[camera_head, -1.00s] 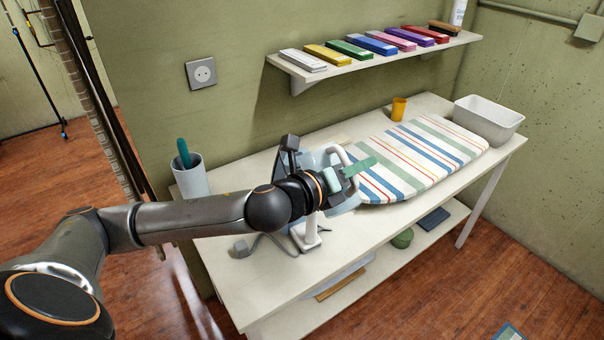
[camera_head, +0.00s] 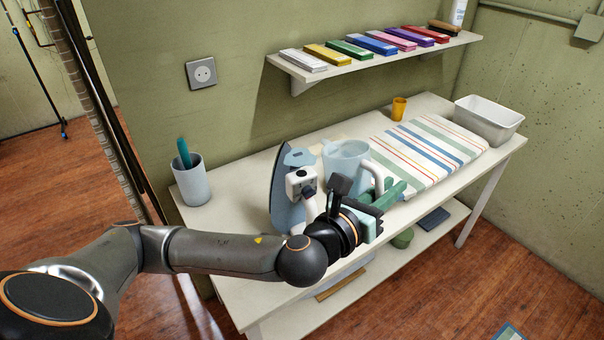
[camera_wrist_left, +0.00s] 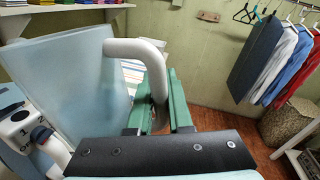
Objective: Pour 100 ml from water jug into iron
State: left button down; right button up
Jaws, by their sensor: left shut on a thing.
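The water jug (camera_head: 345,158) is pale blue and translucent with a white handle (camera_head: 380,176). It stands close to upright over the table, just right of the iron. My left gripper (camera_head: 392,191) has its green fingers shut on the jug's handle. In the left wrist view, the jug (camera_wrist_left: 72,85) fills the left side, and its handle runs down between the fingers (camera_wrist_left: 157,103). The iron (camera_head: 287,190) is blue and white and stands on its heel, nose up, partly behind my arm. It also shows at the wrist view's left edge (camera_wrist_left: 18,128). The water level cannot be told. My right gripper is out of view.
A striped ironing board (camera_head: 440,148) lies on the white table (camera_head: 240,235), right of the jug. A cup (camera_head: 192,184) with a teal item stands at left. An orange cup (camera_head: 399,108) and white bin (camera_head: 489,118) stand at the back right.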

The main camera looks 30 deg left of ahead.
pick_arm(q)
jog(key=shift+s+d+f+m, duration=0.25)
jog(key=shift+d+m, duration=0.4)
jog(key=shift+m, duration=0.05)
jog(key=shift+r, duration=1.5)
